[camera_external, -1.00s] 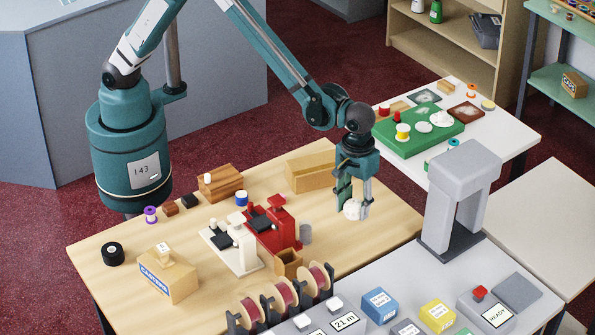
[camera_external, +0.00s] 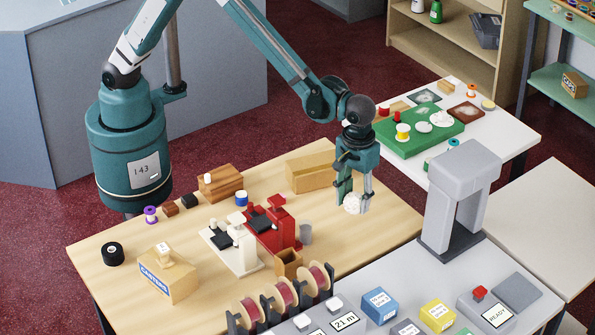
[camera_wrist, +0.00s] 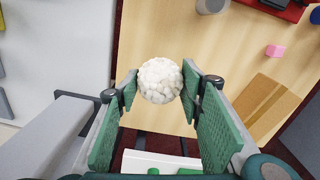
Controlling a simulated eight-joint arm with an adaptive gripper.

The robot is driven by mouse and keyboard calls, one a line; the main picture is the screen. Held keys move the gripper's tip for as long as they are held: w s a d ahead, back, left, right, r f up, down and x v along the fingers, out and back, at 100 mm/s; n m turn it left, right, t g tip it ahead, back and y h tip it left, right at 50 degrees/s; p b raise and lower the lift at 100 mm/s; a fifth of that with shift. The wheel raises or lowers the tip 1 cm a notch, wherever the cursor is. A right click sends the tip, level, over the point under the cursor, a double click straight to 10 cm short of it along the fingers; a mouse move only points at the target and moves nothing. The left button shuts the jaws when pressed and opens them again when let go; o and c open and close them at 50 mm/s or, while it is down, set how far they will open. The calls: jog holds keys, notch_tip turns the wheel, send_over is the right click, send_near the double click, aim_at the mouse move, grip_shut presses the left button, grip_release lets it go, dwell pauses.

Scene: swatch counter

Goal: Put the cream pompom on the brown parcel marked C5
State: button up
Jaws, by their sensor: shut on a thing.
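The cream pompom (camera_external: 353,204) is a white, knobbly ball held between the fingertips of my gripper (camera_external: 354,196), over the right part of the wooden table. In the wrist view the pompom (camera_wrist: 160,80) sits between the two green finger pads of my gripper (camera_wrist: 161,84). A tan-brown box lettered on its side (camera_external: 168,281) stands at the table's front left with a small pale block on top. A plain tan box (camera_external: 311,173) lies at the back, left of my gripper; it seems to show in the wrist view (camera_wrist: 262,101). I can read no C5 mark on either.
Red and cream devices (camera_external: 272,226) stand mid-table beside a small open box (camera_external: 287,263). A grey counter with spools (camera_external: 345,320) lies in front, and a tall grey stand (camera_external: 458,195) is to the right. A green tray (camera_external: 412,140) is behind. Bare table lies around my gripper.

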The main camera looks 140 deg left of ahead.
jog(key=s+a+r+p, duration=0.1)
jog(key=s+a+r, duration=0.1)
jog(key=s, duration=0.7)
jog(key=s+a+r+m+p, duration=0.1)
jog(key=s+a+r+p, duration=0.1)
jog(key=s, duration=0.7)
jog(key=s+a+r+m+p, duration=0.1)
jog(key=s+a+r+p, duration=0.1)
jog(key=s, duration=0.8)
jog(key=shift+a+r, duration=0.65)
jog(key=shift+a, duration=0.3)
jog(key=shift+w+f, duration=0.1)
send_over(318, 162)
jog(key=shift+f, duration=2.85)
jog(key=shift+f, duration=0.1)
jog(key=shift+a+f, duration=0.1)
jog(key=shift+f, duration=1.9)
jog(key=shift+f, duration=0.15)
